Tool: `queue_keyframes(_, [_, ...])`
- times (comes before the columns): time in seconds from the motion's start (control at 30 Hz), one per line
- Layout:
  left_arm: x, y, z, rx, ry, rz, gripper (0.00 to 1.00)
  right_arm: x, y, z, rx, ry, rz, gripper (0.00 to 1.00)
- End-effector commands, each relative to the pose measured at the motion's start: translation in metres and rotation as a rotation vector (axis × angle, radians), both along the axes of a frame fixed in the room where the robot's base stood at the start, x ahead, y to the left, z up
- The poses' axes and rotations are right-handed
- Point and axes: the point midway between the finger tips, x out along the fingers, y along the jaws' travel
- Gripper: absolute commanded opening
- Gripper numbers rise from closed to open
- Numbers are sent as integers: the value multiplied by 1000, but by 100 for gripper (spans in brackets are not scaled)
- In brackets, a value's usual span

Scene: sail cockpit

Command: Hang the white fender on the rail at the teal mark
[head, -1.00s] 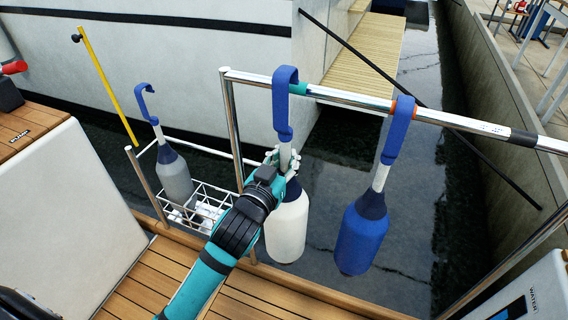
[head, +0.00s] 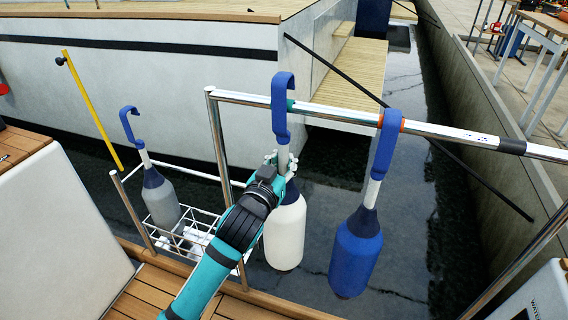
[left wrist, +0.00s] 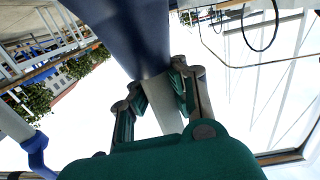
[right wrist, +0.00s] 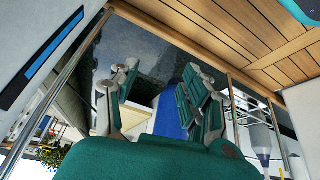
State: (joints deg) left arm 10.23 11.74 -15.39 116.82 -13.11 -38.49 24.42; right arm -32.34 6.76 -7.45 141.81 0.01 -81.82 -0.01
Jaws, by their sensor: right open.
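The white fender (head: 284,238) hangs upright below the rail (head: 340,113), its blue hook (head: 282,90) crossing the rail beside the teal mark (head: 291,104) and partly covering it. The hook's top stands above the rail; I cannot tell whether it rests on it. My left gripper (head: 282,162) is shut on the fender's pale neck below the hook. In the left wrist view my left fingers (left wrist: 160,95) lie on both sides of the neck (left wrist: 164,108). My right gripper (right wrist: 160,100) is open and empty in its wrist view; the head view does not show it.
A blue fender (head: 357,250) hangs on the rail to the right, at an orange mark (head: 402,125). A grey fender (head: 161,203) stands in a white wire basket (head: 204,232) at left. A yellow pole (head: 92,110) stands behind. Dark water lies below.

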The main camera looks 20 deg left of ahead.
Motion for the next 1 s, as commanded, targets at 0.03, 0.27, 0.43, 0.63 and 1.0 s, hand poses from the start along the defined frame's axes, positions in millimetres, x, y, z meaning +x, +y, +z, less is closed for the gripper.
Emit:
queue_keyframes(0.03, [0,0,0,0,-6,0,0,3,1,0,3,-15,2,47])
queue_keyframes(0.27, [0,0,-7,0,-6,1,0,19,6,6,19,-93,9,47])
queue_keyframes(0.43, [0,0,-12,-1,-7,1,0,29,10,10,32,-149,14,47])
queue_keyframes(0.63, [0,1,-19,0,-5,1,0,42,14,16,47,-220,19,47])
queue_keyframes(1.0, [0,0,-29,-1,-7,1,0,63,22,30,72,-341,28,47])
